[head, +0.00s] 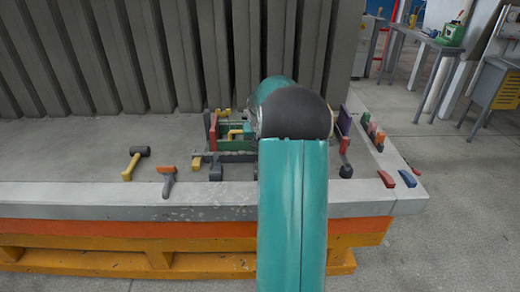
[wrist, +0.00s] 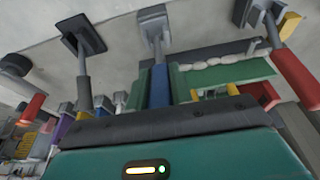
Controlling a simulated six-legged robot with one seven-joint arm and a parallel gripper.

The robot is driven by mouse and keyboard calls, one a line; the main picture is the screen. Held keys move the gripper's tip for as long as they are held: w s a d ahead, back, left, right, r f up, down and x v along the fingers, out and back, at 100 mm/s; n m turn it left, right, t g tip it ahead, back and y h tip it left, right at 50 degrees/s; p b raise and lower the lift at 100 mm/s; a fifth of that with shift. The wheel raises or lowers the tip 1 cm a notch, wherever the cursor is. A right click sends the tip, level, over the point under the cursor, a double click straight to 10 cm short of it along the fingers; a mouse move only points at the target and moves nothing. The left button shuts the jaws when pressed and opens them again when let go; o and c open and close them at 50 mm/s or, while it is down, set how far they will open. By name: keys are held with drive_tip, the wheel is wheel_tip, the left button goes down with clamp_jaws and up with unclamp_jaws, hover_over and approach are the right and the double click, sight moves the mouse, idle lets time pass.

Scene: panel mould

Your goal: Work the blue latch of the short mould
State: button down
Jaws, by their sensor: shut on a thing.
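In the wrist view the blue latch (wrist: 159,87) has a blue grip on a pale grey shaft with a blocky grey head. My gripper (wrist: 156,84) shows as green fingers on both sides of the blue grip, shut on it. The lower end of the grip is hidden behind the dark edge of my gripper body. A green mould wall (wrist: 236,77) runs to the right of the latch. In the head view my arm hides my gripper and the blue latch; part of a green mould (head: 235,130) shows left of it.
In the head view a yellow-handled hammer (head: 132,164) and an orange-handled one (head: 168,180) lie on the grey slab (head: 60,195). Ribbed panels (head: 150,60) stand behind.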

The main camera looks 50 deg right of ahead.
drive_tip(key=shift+w+d+f+g+y, duration=0.2)
drive_tip(key=shift+w+d+g+y, duration=0.4)
drive_tip(key=shift+y, duration=0.2)
drive_tip(key=shift+w+d+f+g+y, duration=0.2)
drive_tip(key=shift+w+d+g+y, duration=0.3)
drive_tip(key=shift+d+g+y, duration=0.25)
drive_tip(key=c, duration=1.2)
unclamp_jaws()
drive_tip(key=shift+w, duration=0.1)
drive_tip(key=shift+c, duration=0.2)
wheel_tip(320, 180, up, 14)
drive_tip(key=d, duration=0.1)
drive_tip(key=shift+w, duration=0.4)
drive_tip(key=shift+f, duration=0.1)
